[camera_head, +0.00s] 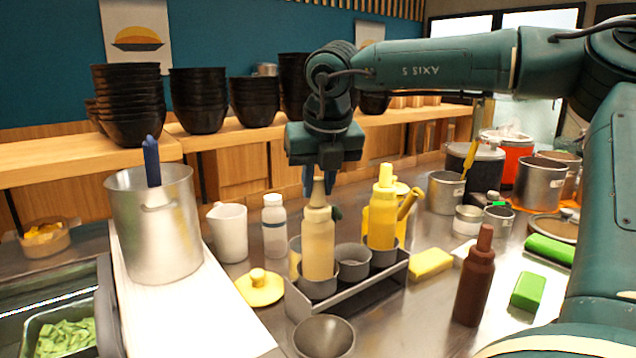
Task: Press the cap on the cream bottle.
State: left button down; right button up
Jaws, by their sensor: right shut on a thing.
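The cream bottle (318,245) is pale beige and stands upright in a cup of the grey metal rack (352,296) in the middle of the counter. Its narrow pale cap (318,192) is at the top. My right gripper (321,186) comes down from above, pointing downward, and its fingers are shut on the cap. The fingers partly hide the cap's top, so I cannot tell how it sits on the bottle. My left gripper is not in view.
A yellow bottle (382,215) stands in the same rack, beside an empty cup (353,262). A brown bottle (474,280) stands to the right. A white bottle (274,226), a white jug (229,234) and a large pot (152,235) stand to the left.

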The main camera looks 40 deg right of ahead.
jog(key=o, duration=1.2)
jog(key=shift+o, duration=0.2)
jog(key=shift+r+p, duration=2.25)
jog(key=shift+r, duration=1.05)
grip_shut()
